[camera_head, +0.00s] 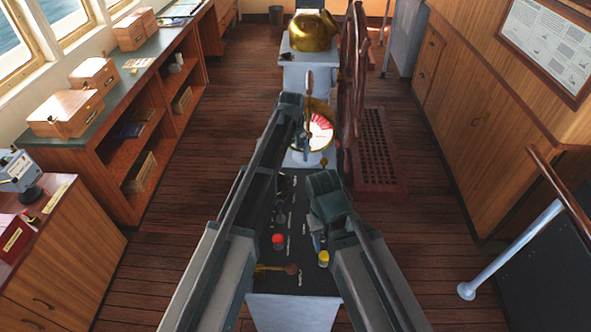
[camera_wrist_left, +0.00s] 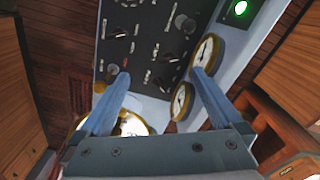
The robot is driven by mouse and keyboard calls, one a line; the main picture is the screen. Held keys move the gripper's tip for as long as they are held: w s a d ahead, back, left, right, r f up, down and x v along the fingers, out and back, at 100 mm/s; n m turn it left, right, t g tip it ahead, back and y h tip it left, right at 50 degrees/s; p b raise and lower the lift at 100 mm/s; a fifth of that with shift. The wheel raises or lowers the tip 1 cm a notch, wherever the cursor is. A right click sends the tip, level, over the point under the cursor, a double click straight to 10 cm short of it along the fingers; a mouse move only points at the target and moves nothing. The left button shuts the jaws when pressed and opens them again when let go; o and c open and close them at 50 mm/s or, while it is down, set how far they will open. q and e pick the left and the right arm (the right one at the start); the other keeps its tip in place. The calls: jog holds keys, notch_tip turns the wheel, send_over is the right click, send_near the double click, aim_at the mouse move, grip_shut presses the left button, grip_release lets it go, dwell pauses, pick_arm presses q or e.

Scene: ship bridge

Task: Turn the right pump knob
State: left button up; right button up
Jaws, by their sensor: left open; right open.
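The dark console panel (camera_head: 297,220) carries several knobs and levers. A red knob (camera_head: 278,241) and a yellow knob (camera_head: 323,258) stand on its near part. In the left wrist view, black knobs (camera_wrist_left: 184,24) show on the panel. The labels are too small to read, so I cannot tell which is the right pump knob. My left gripper (camera_wrist_left: 160,76) is open and empty above the panel; its own arm largely hides it in the head view. My right gripper (camera_head: 318,237) is open over the panel's right side, above the yellow knob, its fingers partly hidden.
A brass dial (camera_head: 319,132) and the wooden wheel (camera_head: 353,90) stand beyond the panel. Shelves with wooden boxes (camera_head: 66,113) line the left.

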pick_arm(q)
jog(key=shift+s+a+m, duration=0.15)
jog(key=shift+s+a, duration=0.15)
jog(key=shift+s, duration=0.65)
jog(key=shift+s+a+m, duration=0.15)
jog(key=shift+s+a, duration=0.1)
jog(key=shift+s, duration=0.7)
pick_arm(e)
jog(key=shift+s+d, duration=0.45)
